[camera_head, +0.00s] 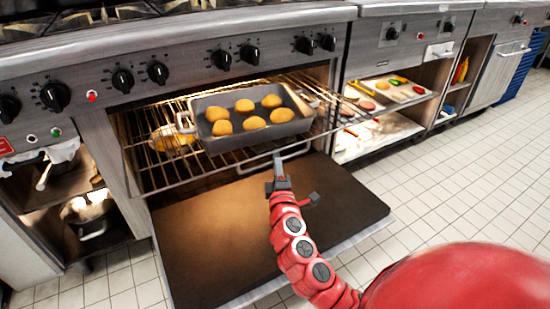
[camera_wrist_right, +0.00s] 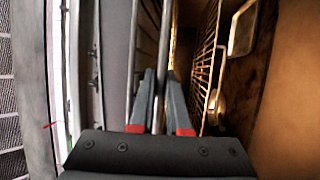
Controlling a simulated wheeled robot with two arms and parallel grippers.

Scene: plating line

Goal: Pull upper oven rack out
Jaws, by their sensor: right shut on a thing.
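The upper oven rack (camera_head: 178,172) is a wire rack reaching partly out of the oven above the open door. A grey pan (camera_head: 212,143) with several golden buns (camera_head: 254,122) sits on it. My right gripper (camera_head: 278,165) is at the rack's front edge, shut on its front bar. In the right wrist view, the fingers (camera_wrist_right: 161,80) close around a thin metal rod (camera_wrist_right: 163,45). My left gripper is not in view.
The oven door (camera_head: 215,235) is folded down below the rack. Open shelves with a pot (camera_head: 88,212) are at left; shelves with food trays (camera_head: 385,90) are at right. Tiled floor (camera_head: 470,170) is clear at right.

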